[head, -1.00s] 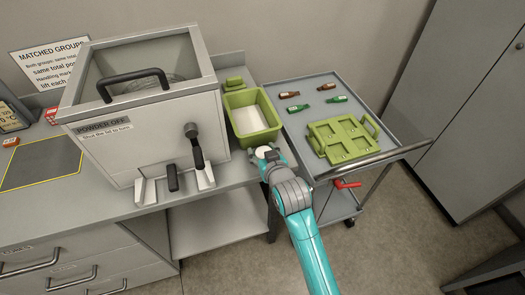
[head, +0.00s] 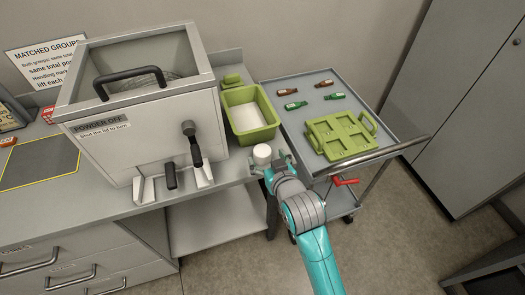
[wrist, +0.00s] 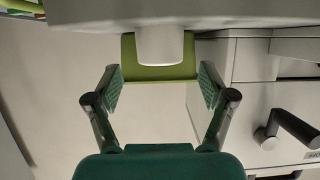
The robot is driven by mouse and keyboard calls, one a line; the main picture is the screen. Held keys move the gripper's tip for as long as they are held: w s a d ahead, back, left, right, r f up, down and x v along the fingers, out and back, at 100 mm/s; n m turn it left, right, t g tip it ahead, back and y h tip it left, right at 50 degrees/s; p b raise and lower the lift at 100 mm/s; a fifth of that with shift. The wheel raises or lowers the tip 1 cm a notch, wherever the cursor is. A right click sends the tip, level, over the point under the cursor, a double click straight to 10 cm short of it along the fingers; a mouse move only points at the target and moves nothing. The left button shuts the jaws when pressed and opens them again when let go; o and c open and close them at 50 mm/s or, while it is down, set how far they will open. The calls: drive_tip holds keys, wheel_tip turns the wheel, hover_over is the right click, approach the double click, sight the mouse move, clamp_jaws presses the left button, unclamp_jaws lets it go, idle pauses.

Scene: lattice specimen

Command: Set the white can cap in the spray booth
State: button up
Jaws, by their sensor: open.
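The white can cap (head: 262,153) stands near the front edge of the bench, just in front of the green bin. The spray booth (head: 150,140) is the large pale box on the bench, labelled POWDER OFF, with a black handle at its top front; I cannot tell whether a clear lid covers its top. My gripper (head: 270,170) is just to the front right of the cap. In the wrist view my gripper (wrist: 161,78) is open and empty, with the cap (wrist: 160,45) ahead, centred between the finger lines and apart from both fingers.
The green bin (head: 229,98) with a pale bottom stands right of the booth. The grey cart (head: 385,125) to the right holds several small bottles and a green tray (head: 341,145). A lever (head: 192,145) and posts stick out from the booth's front.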

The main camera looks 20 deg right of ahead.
drive_tip(key=shift+v, duration=2.75)
drive_tip(key=s+d+f, duration=0.1)
drive_tip(key=s+f, duration=0.1)
drive_tip(key=s, duration=1.5)
drive_tip(key=s+f+t, duration=0.1)
drive_tip(key=s+f, duration=0.2)
drive_tip(key=s, duration=1.4)
drive_tip(key=shift+d, duration=0.35)
drive_tip(key=shift+o, duration=0.9)
drive_tip(key=shift+s+r, duration=0.15)
drive_tip(key=shift+s, duration=0.45)
